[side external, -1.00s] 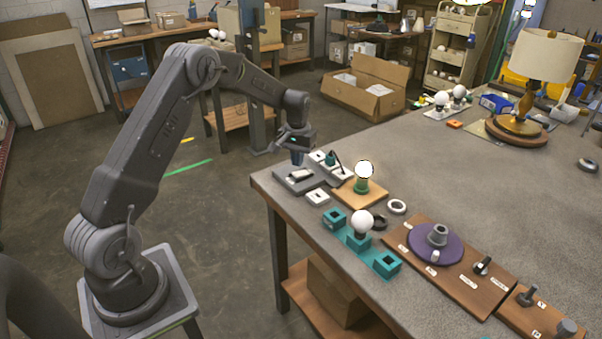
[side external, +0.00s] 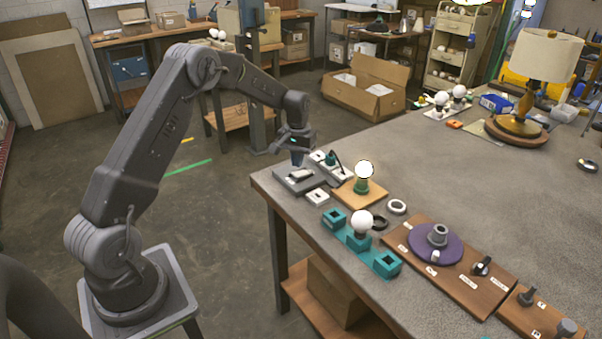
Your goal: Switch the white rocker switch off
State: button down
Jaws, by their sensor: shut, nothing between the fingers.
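The white rocker switch (side external: 301,175) sits on a grey base plate (side external: 316,184) at the near left corner of the workbench. My gripper (side external: 297,162) points down just behind the switch, at the back edge of the plate. Its fingers are shut with nothing between them. I cannot tell whether the fingertips touch the switch or the plate, or which way the rocker is tilted. A round white bulb (side external: 364,169) in a green socket stands on a wooden base (side external: 374,197) right of the switch; it looks bright.
White block (side external: 317,197), teal holder with bulb (side external: 358,242) and purple disc board (side external: 435,245) line the front edge. The bench middle is clear; a table lamp (side external: 541,70) stands at the back.

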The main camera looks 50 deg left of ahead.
aim_at(298, 173)
jog(key=shift+f, duration=1.65)
dwell(0.7)
jog(key=shift+r, duration=3.55)
